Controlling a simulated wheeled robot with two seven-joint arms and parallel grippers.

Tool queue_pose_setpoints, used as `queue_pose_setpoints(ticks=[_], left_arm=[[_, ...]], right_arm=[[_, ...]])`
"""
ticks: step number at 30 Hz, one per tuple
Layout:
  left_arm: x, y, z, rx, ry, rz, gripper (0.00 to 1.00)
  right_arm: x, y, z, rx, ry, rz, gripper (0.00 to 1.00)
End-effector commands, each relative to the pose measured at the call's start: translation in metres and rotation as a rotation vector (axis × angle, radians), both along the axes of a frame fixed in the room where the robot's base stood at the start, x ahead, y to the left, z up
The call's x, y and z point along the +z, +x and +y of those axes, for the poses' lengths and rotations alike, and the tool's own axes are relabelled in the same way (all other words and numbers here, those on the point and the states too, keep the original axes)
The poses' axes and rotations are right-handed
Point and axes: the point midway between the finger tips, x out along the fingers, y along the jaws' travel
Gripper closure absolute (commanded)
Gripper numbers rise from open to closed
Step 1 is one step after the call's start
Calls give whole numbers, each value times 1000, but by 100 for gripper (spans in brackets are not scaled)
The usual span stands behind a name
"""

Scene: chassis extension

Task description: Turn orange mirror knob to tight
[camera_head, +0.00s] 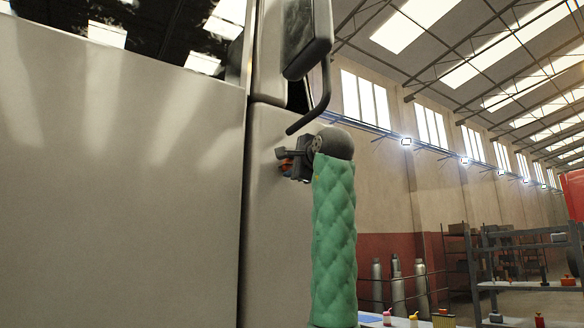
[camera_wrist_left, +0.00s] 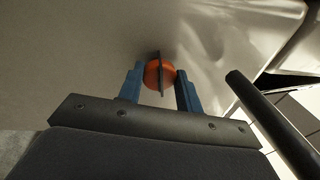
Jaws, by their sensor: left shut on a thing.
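The orange mirror knob (camera_wrist_left: 153,74) sits on the pale vehicle panel, with a dark bar across its middle. In the left wrist view it lies between the blue fingers of my left gripper (camera_wrist_left: 160,88), which is shut on it. In the head view the knob is a small orange patch (camera_head: 286,165), mostly hidden by my left gripper (camera_head: 284,161). My left arm, in a green quilted sleeve, rises from below. The dark side mirror (camera_head: 306,40) hangs above on a curved bar. My right gripper is out of view.
The large pale vehicle panel (camera_head: 120,170) fills the left side. The black mirror bar (camera_head: 322,100) passes close above my left gripper and also shows at the right in the left wrist view (camera_wrist_left: 270,120). Grey shelving (camera_head: 525,265) and cylinders (camera_head: 420,285) stand far back right.

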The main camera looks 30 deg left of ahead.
Motion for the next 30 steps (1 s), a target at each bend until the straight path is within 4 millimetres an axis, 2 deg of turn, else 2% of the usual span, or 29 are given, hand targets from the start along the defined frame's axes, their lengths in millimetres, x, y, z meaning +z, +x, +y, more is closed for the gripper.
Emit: queue_pose_setpoints(ticks=[1,15,16,18,26,30], left_arm=[[-5,2,0,1,-3,12,88],[-6,2,0,0,1,23,88],[-6,2,0,0,1,23,59],[-5,2,0,0,2,22,45],[-3,1,0,1,4,19,45],[-4,-2,-6,-1,5,18,45]], right_arm=[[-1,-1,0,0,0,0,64],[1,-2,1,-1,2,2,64],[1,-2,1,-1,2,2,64],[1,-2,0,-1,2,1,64],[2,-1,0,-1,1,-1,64],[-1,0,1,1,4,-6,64]])
